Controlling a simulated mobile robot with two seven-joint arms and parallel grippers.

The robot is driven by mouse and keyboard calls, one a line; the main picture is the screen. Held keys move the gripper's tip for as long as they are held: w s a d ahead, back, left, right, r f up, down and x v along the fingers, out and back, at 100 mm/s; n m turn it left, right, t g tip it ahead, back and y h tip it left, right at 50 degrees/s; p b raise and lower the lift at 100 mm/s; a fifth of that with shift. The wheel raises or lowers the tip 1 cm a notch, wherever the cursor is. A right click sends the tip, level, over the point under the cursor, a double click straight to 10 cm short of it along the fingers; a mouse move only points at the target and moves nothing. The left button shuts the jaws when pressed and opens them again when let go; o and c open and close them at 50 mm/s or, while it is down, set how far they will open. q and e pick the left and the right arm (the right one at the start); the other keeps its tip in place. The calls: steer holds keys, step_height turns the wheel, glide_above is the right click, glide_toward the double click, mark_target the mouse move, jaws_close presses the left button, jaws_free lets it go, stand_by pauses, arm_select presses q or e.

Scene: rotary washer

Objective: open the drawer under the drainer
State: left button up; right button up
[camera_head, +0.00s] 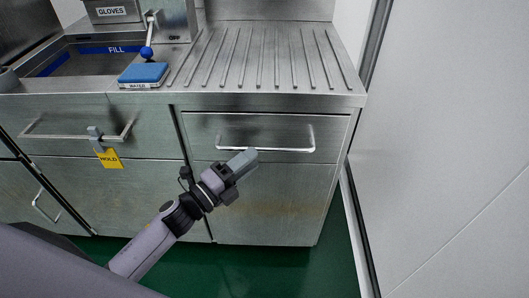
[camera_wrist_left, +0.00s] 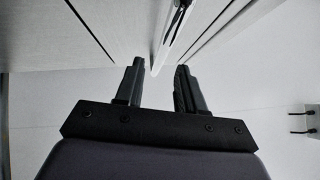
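The ribbed metal drainer (camera_head: 265,58) is on top of the counter at the centre right. The drawer (camera_head: 200,132) under it is a wide steel front that looks shut. Its bar handle (camera_head: 300,147) runs across the front. My left gripper (camera_head: 249,157) overlaps the left-middle part of the handle in the head view. In the left wrist view its two fingers (camera_wrist_left: 159,68) are spread apart, and a pale bar, apparently the handle (camera_wrist_left: 172,40), extends ahead between their tips. I cannot tell whether they touch it. My right gripper is in neither view.
A steel panel (camera_head: 270,205) lies under the drawer. A white wall (camera_head: 450,150) stands at right.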

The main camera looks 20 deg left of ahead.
mark_target(265, 149)
arm_select(q)
steer(key=shift+x, duration=2.8)
jaws_close()
